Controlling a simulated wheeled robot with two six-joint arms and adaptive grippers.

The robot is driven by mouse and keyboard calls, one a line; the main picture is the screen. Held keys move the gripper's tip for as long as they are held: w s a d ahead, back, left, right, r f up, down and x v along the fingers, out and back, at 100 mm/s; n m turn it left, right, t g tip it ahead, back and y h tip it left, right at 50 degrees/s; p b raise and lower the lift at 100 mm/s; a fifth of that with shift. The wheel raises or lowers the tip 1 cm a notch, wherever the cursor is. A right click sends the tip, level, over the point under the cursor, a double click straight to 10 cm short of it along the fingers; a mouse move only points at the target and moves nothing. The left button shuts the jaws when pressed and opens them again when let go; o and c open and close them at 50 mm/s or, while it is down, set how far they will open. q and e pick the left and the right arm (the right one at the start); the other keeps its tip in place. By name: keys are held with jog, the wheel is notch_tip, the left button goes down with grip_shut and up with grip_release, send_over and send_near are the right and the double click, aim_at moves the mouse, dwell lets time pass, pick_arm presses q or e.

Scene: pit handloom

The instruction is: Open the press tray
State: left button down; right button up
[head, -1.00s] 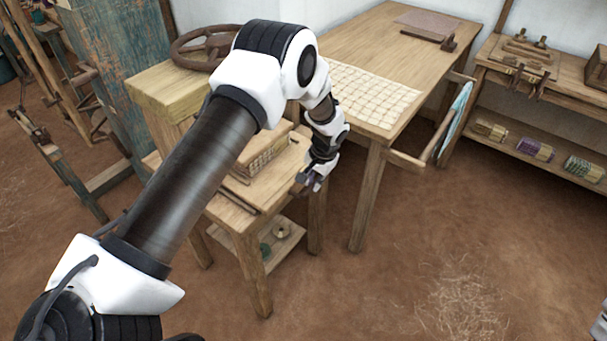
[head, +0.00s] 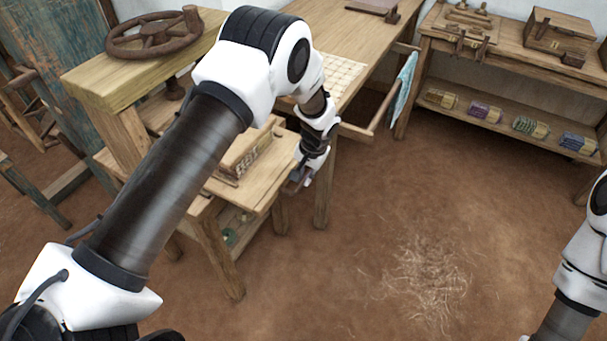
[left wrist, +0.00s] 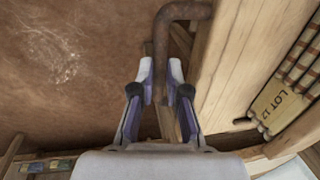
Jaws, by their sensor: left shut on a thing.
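The press tray (head: 262,193) is a pale wooden board low on the press stand, with a slatted bundle on it. My left gripper (head: 300,178) is at the tray's front right edge in the head view, partly behind my arm. In the left wrist view, my left gripper (left wrist: 161,75) has its fingers on either side of a dark, rusty metal handle (left wrist: 183,11), shut on it. The handle bends beside the tray's wooden edge (left wrist: 232,62). My right gripper is out of view; only part of that arm shows at the right edge.
The press has a spoked handwheel (head: 155,35) on a thick top beam (head: 130,75). A table (head: 352,38) stands behind, with a rail and a blue cloth (head: 403,85). A shelf (head: 505,125) with several bundles is at right.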

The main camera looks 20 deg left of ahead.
pick_arm(q)
jog(key=c, duration=1.2)
grip_release()
jog(key=shift+r, duration=0.1)
jog(key=r, duration=0.4)
jog(key=d+r, duration=0.1)
jog(key=r, duration=0.2)
jog(key=d+r, duration=0.1)
jog(key=r, duration=0.3)
jog(key=shift+d+r, duration=0.1)
jog(key=shift+r, duration=0.2)
